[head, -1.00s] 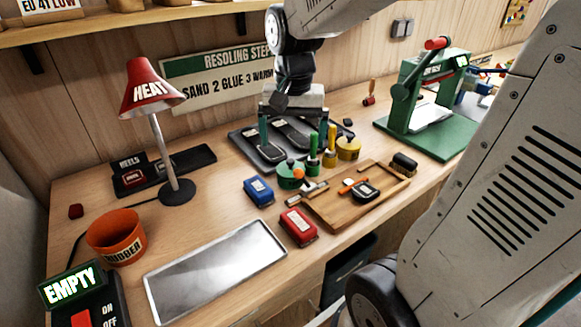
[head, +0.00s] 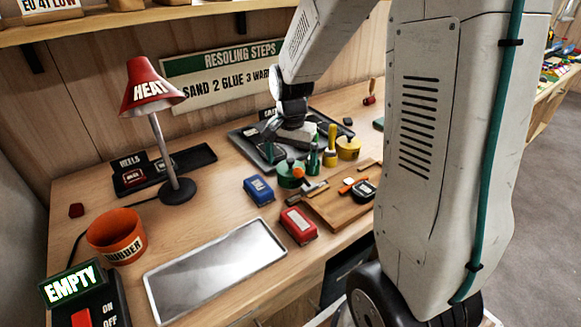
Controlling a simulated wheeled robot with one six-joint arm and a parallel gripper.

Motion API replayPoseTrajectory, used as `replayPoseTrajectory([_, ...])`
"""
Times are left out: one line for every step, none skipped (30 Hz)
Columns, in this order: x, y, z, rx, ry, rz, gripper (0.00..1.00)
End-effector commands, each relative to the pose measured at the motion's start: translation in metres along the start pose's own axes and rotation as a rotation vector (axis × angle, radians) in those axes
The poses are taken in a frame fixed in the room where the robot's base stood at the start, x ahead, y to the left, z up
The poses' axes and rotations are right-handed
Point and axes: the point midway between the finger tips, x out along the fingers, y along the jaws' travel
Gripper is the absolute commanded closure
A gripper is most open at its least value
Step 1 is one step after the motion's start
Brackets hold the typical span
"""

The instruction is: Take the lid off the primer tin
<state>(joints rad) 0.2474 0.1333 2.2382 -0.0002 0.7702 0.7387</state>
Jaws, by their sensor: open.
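A round green tin (head: 289,177) with an orange knob (head: 298,169) on top stands in the middle of the bench. A yellow tin (head: 348,149) with a dark top stands behind it to the right. No label reading primer can be made out on either. My gripper (head: 291,146) is tilted, open and empty, just behind and above the green tin. Its right finger shows close to the green tin's back right side; I cannot tell if they touch. The left finger is partly hidden against the dark tray (head: 253,152).
A green-handled tool and a yellow-handled tool (head: 331,148) stand right of the green tin. A blue block (head: 258,190), a red block (head: 299,225) and a wooden board (head: 338,210) with tools lie in front. A metal tray (head: 215,270) is empty. A red lamp (head: 150,90) stands left.

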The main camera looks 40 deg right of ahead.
Motion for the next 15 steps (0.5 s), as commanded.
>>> replayPoseTrajectory([0.0021, 0.0002, 0.0001, 0.0, 0.0, 0.0, 0.04])
replayPoseTrajectory([0.0026, 0.0002, 0.0001, 0.0, 0.0, 0.0, 0.04])
replayPoseTrajectory([0.0028, 0.0002, 0.0001, 0.0, 0.0, 0.0, 0.04])
replayPoseTrajectory([0.0027, 0.0001, 0.0001, 0.0, 0.0, 0.0, 0.04])
replayPoseTrajectory([0.0026, 0.0001, 0.0001, 0.0, 0.001, 0.0, 0.04])
replayPoseTrajectory([0.0025, 0.0001, 0.0001, 0.0, 0.0, 0.0, 0.04])
replayPoseTrajectory([0.0025, 0.0001, 0.0001, 0.0, 0.0, 0.0, 0.04])
replayPoseTrajectory([0.0025, 0.0001, 0.0001, 0.0, 0.0, 0.0, 0.1])
replayPoseTrajectory([0.0024, 0.0001, 0.0001, 0.0, 0.0, 0.0, 0.21])
replayPoseTrajectory([0.0024, 0.0001, 0.0001, 0.0, 0.0, 0.0, 0.29])
replayPoseTrajectory([0.0024, 0.0001, 0.0001, 0.0, 0.0, 0.0, 0.38])
replayPoseTrajectory([0.0024, 0.0001, 0.0001, 0.0, 0.0, 0.0, 0.49])
replayPoseTrajectory([0.0023, 0.0001, 0.0001, 0.0, 0.0, 0.0, 0.52])
replayPoseTrajectory([0.0023, 0.0001, 0.0001, 0.0, 0.0, 0.0, 0.52])
replayPoseTrajectory([0.0023, 0.0001, 0.0, 0.0, 0.001, 0.0, 0.52])
